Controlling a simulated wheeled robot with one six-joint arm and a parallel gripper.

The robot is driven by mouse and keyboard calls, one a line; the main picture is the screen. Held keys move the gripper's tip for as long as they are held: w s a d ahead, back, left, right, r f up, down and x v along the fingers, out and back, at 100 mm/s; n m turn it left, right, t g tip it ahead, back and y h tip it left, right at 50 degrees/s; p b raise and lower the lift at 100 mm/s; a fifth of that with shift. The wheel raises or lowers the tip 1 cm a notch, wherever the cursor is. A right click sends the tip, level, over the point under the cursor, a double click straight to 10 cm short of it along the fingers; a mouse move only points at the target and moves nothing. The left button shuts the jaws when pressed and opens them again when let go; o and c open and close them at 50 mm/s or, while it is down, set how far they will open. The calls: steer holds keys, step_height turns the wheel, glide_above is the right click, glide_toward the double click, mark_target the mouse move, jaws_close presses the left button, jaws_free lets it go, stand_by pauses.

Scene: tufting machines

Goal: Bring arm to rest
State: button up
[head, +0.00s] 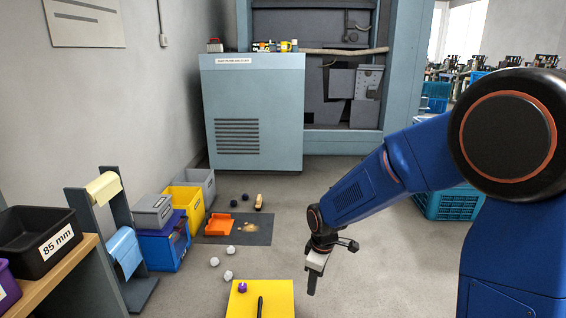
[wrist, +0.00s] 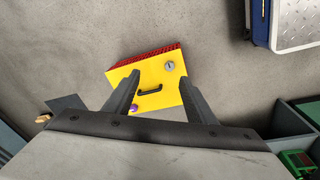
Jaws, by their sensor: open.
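My blue arm reaches in from the right in the head view, and my gripper (head: 312,283) hangs at its end, pointing down. In the wrist view my gripper (wrist: 165,95) shows two dark fingers spread apart with nothing between them at finger level. A small purple thing (head: 242,287) is at the box's left part. My gripper is apart from the box.
Crumpled white balls (head: 228,275) lie on the floor left of the box. A dark mat (head: 250,238) holds an orange dustpan (head: 219,225). Bins (head: 186,199) and a shelf (head: 48,265) line the left wall. A grey-blue cabinet (head: 255,140) stands behind. Blue crates (head: 446,205) stand right.

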steer(key=s+d+r+m+t, duration=0.1)
steer(key=s+d+r+m, duration=0.3)
steer(key=s+d+r, duration=0.4)
steer(key=s+d+r+m+t, duration=0.1)
steer(key=s+d+r+m, duration=0.3)
steer(key=s, duration=0.5)
steer(key=s+d+r+m+t, duration=0.1)
steer(key=s+d+r+m, duration=0.3)
steer(key=s, duration=0.6)
step_height(320, 180, up, 2)
steer(key=d, duration=0.2)
steer(key=shift+s+d+m+h, duration=0.2)
steer(key=shift+d+m+h, duration=0.1)
steer(key=shift+d, duration=0.05)
